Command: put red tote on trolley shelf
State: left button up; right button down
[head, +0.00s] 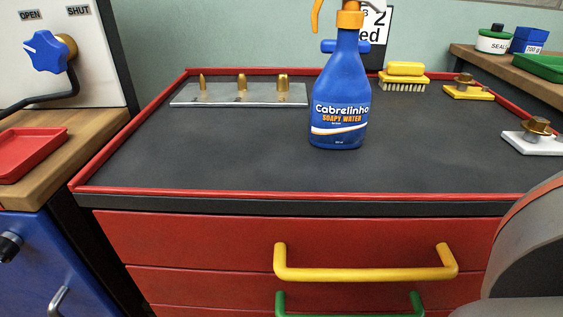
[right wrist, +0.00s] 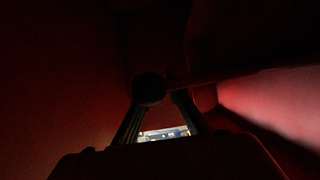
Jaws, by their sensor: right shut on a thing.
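The right wrist view is very dark and filled with deep red walls, which look like the inside of the red tote (right wrist: 65,80). My right gripper (right wrist: 160,95) shows there as dark fingers, shut on a bar that runs off to the right, apparently the tote's handle (right wrist: 245,74). Exact contact is hard to see. A small bright gap shows below, between the fingers. The head view shows neither the held tote nor a trolley shelf that I can make out. Only a grey part of my right arm shows at its lower right. My left gripper is not in view.
A red drawer cabinet (head: 190,240) with a dark top stands ahead. On it are a blue spray bottle (head: 340,90), a metal plate with brass pegs (head: 240,97), a yellow brush (head: 403,78) and bolt blocks. A red tray (head: 28,150) lies on the left bench.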

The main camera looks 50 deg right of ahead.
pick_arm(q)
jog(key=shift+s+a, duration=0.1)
pick_arm(e)
jog(key=shift+w, duration=0.1)
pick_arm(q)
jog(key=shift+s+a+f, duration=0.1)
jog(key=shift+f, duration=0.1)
pick_arm(e)
jog(key=c, duration=2)
grip_release()
jog(key=shift+o, duration=0.2)
jog(key=shift+s, duration=0.3)
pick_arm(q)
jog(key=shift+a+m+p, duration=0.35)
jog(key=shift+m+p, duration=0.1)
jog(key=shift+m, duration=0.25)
pick_arm(e)
jog(key=v, duration=1.1)
jog(key=shift+s, duration=0.3)
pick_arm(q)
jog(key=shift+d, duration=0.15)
pick_arm(e)
jog(key=shift+d+r, duration=0.1)
